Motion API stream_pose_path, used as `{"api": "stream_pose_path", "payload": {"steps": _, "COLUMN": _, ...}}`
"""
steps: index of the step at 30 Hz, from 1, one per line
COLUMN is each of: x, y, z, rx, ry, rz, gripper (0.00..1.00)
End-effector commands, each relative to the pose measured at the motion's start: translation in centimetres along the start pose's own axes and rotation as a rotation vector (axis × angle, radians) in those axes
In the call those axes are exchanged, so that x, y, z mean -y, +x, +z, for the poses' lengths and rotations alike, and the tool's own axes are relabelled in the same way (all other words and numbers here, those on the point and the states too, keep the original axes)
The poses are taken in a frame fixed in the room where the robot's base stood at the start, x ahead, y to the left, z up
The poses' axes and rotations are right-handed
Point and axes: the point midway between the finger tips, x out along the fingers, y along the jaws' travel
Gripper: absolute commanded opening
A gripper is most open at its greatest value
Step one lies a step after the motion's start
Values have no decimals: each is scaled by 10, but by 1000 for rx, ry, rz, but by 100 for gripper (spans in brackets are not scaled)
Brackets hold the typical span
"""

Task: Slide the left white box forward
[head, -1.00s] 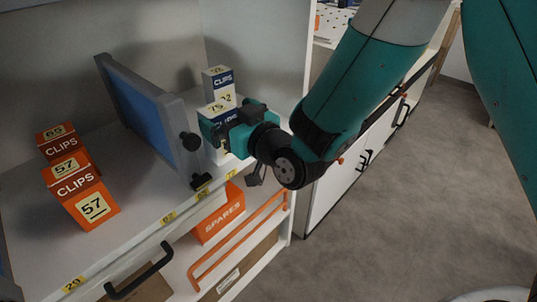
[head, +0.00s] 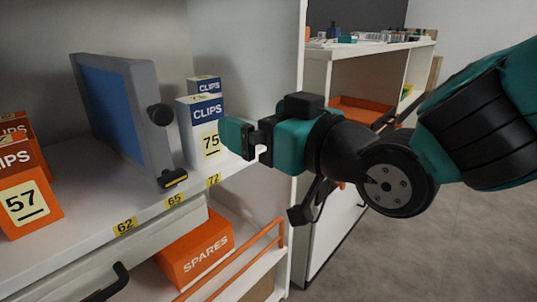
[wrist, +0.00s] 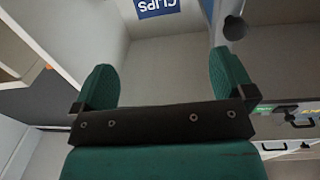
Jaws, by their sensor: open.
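A white box with a blue CLIPS band and a yellow 75 label (head: 207,112) stands upright on the shelf, right of the grey-framed blue panel. A second white box with a blue CLIPS band (head: 205,86) stands behind it, mostly hidden. My gripper (head: 238,138) is at the right side of the front box, near its label; the picture does not settle whether it touches. In the wrist view my gripper (wrist: 165,82) is open with nothing between its fingers. A blue CLIPS label (wrist: 156,7) shows upside down beyond the fingers, at the top edge.
The blue panel in a grey frame (head: 112,110) stands left of the white boxes, with a black knob. Orange CLIPS boxes (head: 28,205) are at far left. An orange SPARES box (head: 195,250) is below. The shelf's white side wall (head: 298,70) is close to my gripper.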

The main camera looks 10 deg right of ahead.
Motion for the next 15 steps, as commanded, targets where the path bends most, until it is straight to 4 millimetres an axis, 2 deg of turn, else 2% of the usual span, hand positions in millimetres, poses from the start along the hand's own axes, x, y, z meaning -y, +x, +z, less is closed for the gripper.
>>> {"api": "stream_pose_path", "payload": {"steps": 1, "x": 0, "y": -3, "z": 5, "rx": -5, "ry": -1, "rz": 1, "gripper": 100}}
{"api": "stream_pose_path", "payload": {"steps": 15, "x": 0, "y": -11, "z": 0, "rx": 0, "ry": 2, "rz": 3, "gripper": 100}}
